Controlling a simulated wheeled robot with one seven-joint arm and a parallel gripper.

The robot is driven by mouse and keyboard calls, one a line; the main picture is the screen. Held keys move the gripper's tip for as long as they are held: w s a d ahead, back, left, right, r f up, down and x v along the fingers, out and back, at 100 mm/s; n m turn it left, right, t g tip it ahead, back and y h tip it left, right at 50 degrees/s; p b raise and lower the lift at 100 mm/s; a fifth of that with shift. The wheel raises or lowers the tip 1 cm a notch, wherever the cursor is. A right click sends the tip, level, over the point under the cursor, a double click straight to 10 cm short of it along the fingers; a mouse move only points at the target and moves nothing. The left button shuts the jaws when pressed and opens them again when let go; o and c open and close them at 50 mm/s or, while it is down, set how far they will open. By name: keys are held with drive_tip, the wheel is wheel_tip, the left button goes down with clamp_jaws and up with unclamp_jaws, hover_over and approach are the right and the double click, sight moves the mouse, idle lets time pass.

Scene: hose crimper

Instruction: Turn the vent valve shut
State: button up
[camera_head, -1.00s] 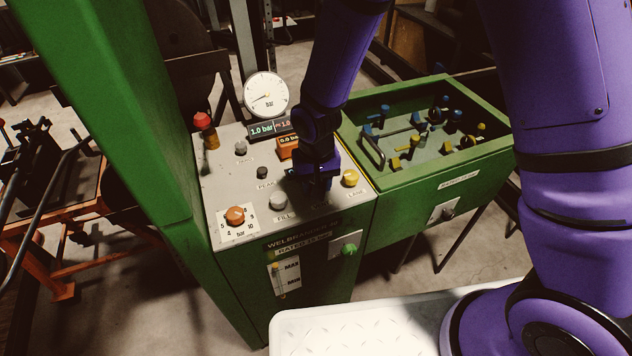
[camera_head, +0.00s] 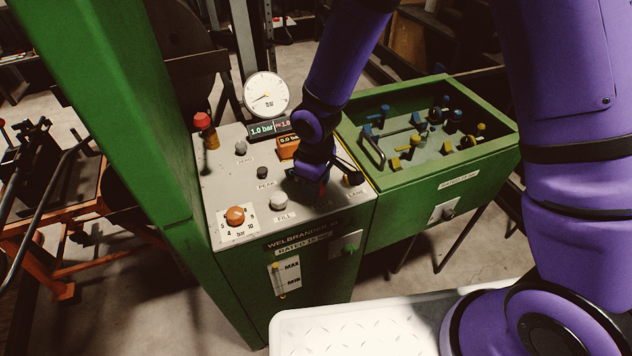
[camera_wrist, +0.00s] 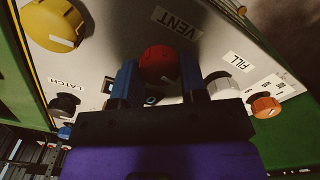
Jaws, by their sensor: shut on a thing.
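The vent valve's red round knob (camera_wrist: 159,62) shows in the wrist view beside the VENT label (camera_wrist: 178,22) on the grey panel. My gripper (camera_wrist: 160,72) has its two blue fingers on either side of this knob and is shut on it. In the head view my gripper (camera_head: 312,184) reaches down to the panel top (camera_head: 232,178), and only a little red of the knob shows beneath it. The knob's pointer or turn angle cannot be made out.
A white FILL knob (camera_wrist: 222,85) and an orange knob (camera_wrist: 265,106) sit right of the vent knob in the wrist view; a yellow knob (camera_wrist: 54,24) and a black LATCH knob (camera_wrist: 64,105) sit left. A dial gauge (camera_head: 266,94) and green bin (camera_head: 430,188) flank the panel.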

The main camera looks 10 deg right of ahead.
drive_tip(key=shift+n, duration=0.7)
drive_tip(key=o, duration=0.9)
wheel_tip(320, 180, up, 11)
drive_tip(key=shift+f, duration=0.1)
idle(0.3)
